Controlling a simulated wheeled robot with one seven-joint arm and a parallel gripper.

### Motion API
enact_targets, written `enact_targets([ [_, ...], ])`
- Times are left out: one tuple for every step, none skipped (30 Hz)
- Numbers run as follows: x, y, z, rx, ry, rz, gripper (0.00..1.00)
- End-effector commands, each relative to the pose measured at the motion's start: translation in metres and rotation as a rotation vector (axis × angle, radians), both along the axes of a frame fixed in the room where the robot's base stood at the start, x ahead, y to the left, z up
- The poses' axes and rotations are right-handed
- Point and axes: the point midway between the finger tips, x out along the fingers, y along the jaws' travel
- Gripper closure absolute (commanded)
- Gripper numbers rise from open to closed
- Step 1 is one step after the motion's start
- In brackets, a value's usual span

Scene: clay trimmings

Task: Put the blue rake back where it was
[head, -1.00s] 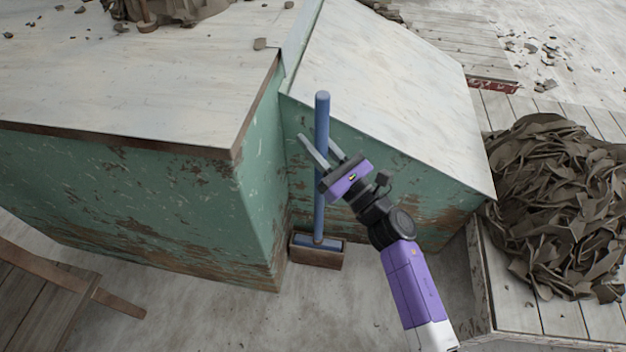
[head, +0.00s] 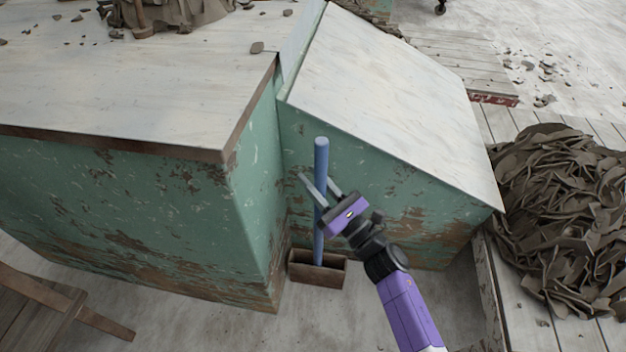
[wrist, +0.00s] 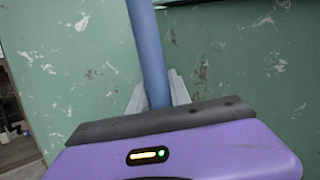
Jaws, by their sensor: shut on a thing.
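The blue rake (head: 321,158) stands almost upright in the corner between the green cabinet and the sloped green bin. My gripper (head: 319,183) is shut on its handle a little below the top end. The wrist view also shows the handle (wrist: 148,45) between the two fingers of my gripper (wrist: 158,92). The rake's lower end goes down into a narrow brown open-topped box (head: 316,278) on the floor. The rake's head is hidden inside or behind the box walls; I cannot tell whether it rests on the bottom.
The green cabinet (head: 120,200) with a pale top stands at the left. The sloped bin (head: 390,95) rises close behind the rake. A heap of clay trimmings (head: 555,215) lies on boards at the right. A wooden stool (head: 45,305) is at the lower left.

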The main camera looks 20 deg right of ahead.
Motion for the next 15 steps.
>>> enact_targets([
  [0.0002, -0.0001, -0.0001, 0.001, -0.002, 0.0, 1.0],
  [0.0002, 0.0, -0.001, 0.001, -0.002, 0.0, 1.0],
  [0.0002, 0.0, -0.0022, 0.0, -0.002, 0.0, 1.0],
  [0.0002, -0.0001, -0.0028, 0.0, -0.002, 0.0, 1.0],
  [0.0, -0.0001, -0.0028, 0.0, 0.0, 0.0, 0.72],
  [0.0, -0.0001, -0.0022, 0.0, 0.0, 0.0, 0.64],
  [0.0, -0.0001, -0.0023, 0.0, 0.0, 0.0, 0.58],
  [0.0, -0.0001, -0.0023, 0.0, 0.001, 0.0, 0.54],
  [0.0, -0.0001, -0.0023, 0.0, 0.001, 0.0, 0.54],
  [0.0, -0.0001, -0.0023, 0.0, 0.001, 0.0, 0.54],
  [0.0, -0.0001, -0.0023, 0.0, 0.001, 0.0, 0.54],
  [0.0, -0.0002, -0.0023, 0.0, 0.001, 0.0, 0.54],
  [0.0, -0.0002, -0.0023, 0.0, 0.001, 0.0, 0.54],
  [0.0, -0.0002, -0.0023, 0.0, 0.001, 0.0, 0.54],
  [0.0, -0.0002, -0.0023, 0.0, 0.001, 0.0, 0.54],
])
